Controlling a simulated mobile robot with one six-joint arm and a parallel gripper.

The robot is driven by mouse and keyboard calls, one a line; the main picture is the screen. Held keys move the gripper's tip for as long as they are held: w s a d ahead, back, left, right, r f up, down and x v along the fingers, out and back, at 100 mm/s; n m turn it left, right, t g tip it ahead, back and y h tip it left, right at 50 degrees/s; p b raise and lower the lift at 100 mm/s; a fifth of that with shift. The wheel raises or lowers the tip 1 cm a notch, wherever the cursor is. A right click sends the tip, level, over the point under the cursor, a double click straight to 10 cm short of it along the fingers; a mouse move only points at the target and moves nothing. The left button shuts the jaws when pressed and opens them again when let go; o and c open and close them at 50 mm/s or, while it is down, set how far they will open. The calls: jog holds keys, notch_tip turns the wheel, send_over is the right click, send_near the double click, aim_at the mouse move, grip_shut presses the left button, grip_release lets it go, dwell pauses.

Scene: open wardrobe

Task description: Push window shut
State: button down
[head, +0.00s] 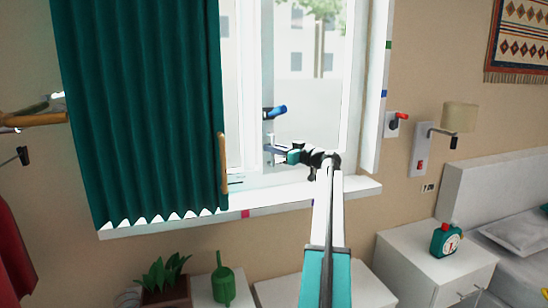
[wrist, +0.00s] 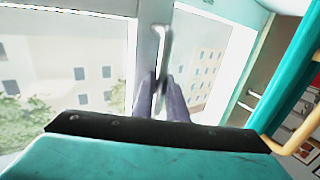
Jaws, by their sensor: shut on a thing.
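The white-framed window (head: 250,90) stands behind the sill, partly covered by a green curtain (head: 140,110). A pale upright frame member runs down near its middle, with glass on both sides. How far the sash stands open is hard to tell. My gripper (head: 272,152) reaches in from the right at the lower part of this member. In the wrist view, my gripper (wrist: 160,98) has its two grey fingers closed around a slim grey window handle (wrist: 165,55) on the white frame (wrist: 147,45). The handle's lower end is hidden between the fingers.
A blue-ended fitting (head: 277,111) sticks out just above my gripper. A wooden pull bar (head: 223,163) hangs at the curtain's right edge. The white sill (head: 330,193) runs below.

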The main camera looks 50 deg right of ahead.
jog(key=shift+w+d+b, duration=0.25)
jog(key=shift+w+b, duration=0.05)
jog(key=shift+w, duration=0.6)
jog(key=c, duration=1.8)
grip_release()
jog(key=shift+o, duration=0.2)
jog(key=shift+s, duration=0.2)
jog(key=s+b, duration=0.2)
jog(key=s, duration=1.1)
jog(key=shift+s+d, duration=0.25)
